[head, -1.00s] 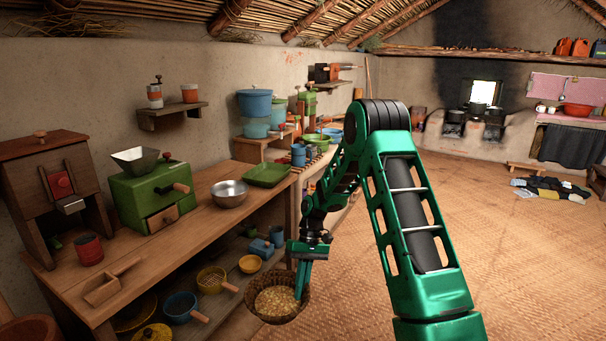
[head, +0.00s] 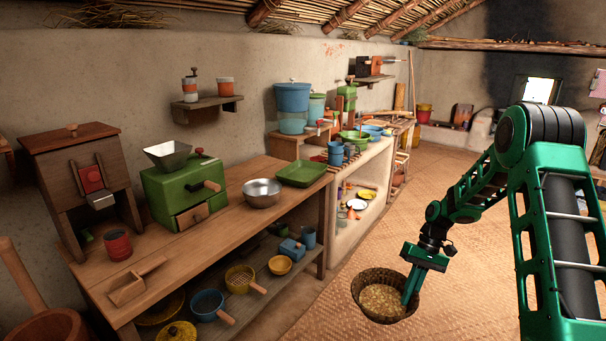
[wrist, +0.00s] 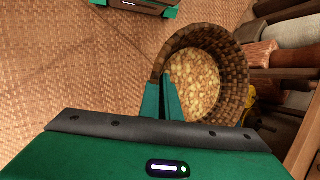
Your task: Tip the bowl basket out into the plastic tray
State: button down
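The bowl basket (head: 357,291) is a brown woven bowl full of pale yellow pieces. It hangs roughly upright above the mat floor, to the right of the bench. My gripper (head: 408,292) is shut on its right rim in the head view. In the wrist view my gripper (wrist: 166,98) pinches the near rim of the basket (wrist: 236,70), and the pieces lie inside. The green plastic tray (head: 301,174) lies flat on the bench top near its right end, beyond and above the basket in the head view. It looks empty.
The wooden bench (head: 232,218) carries a metal bowl (head: 262,193) left of the tray, a green mill (head: 184,194) and a wooden scoop (head: 134,284). Its lower shelf holds pans and cups. A clay counter (head: 344,236) adjoins the bench. The floor on the right is open.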

aim_at(301, 173)
jog(key=z, duration=0.35)
jog(key=i, duration=1)
jog(key=u, duration=0.35)
